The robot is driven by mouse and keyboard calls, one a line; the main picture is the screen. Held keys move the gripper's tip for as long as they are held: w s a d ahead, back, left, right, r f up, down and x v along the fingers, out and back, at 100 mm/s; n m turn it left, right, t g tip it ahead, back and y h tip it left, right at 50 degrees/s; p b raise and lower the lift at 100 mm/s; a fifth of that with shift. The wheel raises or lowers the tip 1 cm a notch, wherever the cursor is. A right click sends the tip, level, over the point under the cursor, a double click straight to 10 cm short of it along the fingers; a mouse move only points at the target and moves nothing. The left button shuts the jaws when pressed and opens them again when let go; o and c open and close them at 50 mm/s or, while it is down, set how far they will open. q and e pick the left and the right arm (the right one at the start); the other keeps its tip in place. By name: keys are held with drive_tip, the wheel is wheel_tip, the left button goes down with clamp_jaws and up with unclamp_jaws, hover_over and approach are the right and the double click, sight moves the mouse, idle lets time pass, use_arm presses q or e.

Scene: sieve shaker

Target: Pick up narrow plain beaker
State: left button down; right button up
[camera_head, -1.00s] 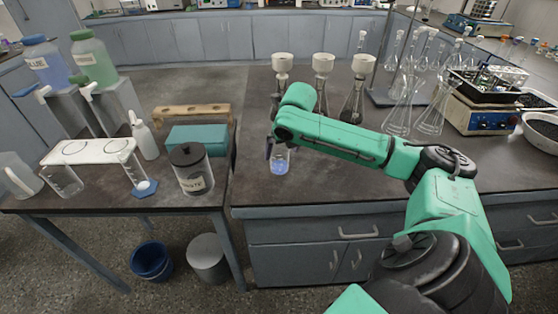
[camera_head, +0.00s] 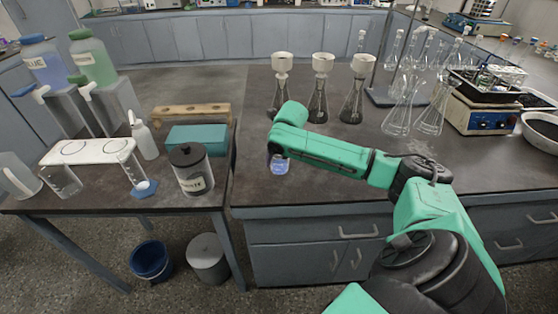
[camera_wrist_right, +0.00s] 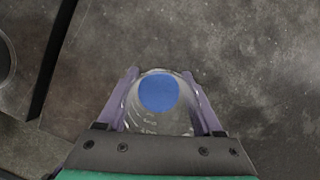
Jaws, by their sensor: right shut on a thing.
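A small clear beaker with blue contents (camera_head: 279,165) is at the left front part of the right-hand bench, partly hidden by my right arm in the head view. In the right wrist view the beaker (camera_wrist_right: 159,100) stands between the two purple fingers, with a blue disc showing in it and faint markings on its wall. My right gripper (camera_wrist_right: 160,92) is shut on the beaker, a finger on each side. In the head view that gripper is mostly hidden behind the arm. I cannot tell whether the beaker touches the bench. My left gripper is not in view.
Several flasks stand behind my arm, three with white tops (camera_head: 322,88). A gap separates table and bench (camera_head: 420,185).

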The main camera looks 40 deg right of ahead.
drive_tip(key=shift+r, duration=0.15)
wheel_tip(320, 180, up, 20)
drive_tip(key=p, duration=0.2)
drive_tip(key=s+a+f+m+g+h, duration=0.2)
drive_tip(key=a+f+m, duration=0.4)
drive_tip(key=m, duration=0.2)
drive_tip(key=s+a+f+m+g+h, duration=0.1)
drive_tip(key=s+a+f+m+g, duration=0.15)
drive_tip(key=a+f+m, duration=0.5)
drive_tip(key=s+a+f+m+g+y, duration=0.4)
drive_tip(key=s+a+f+m, duration=0.4)
drive_tip(key=m, duration=0.9)
drive_tip(key=s+a, duration=0.1)
drive_tip(key=s, duration=0.1)
drive_tip(key=shift+s+f, duration=0.15)
drive_tip(key=shift+s, duration=0.25)
drive_tip(key=shift+w, duration=0.1)
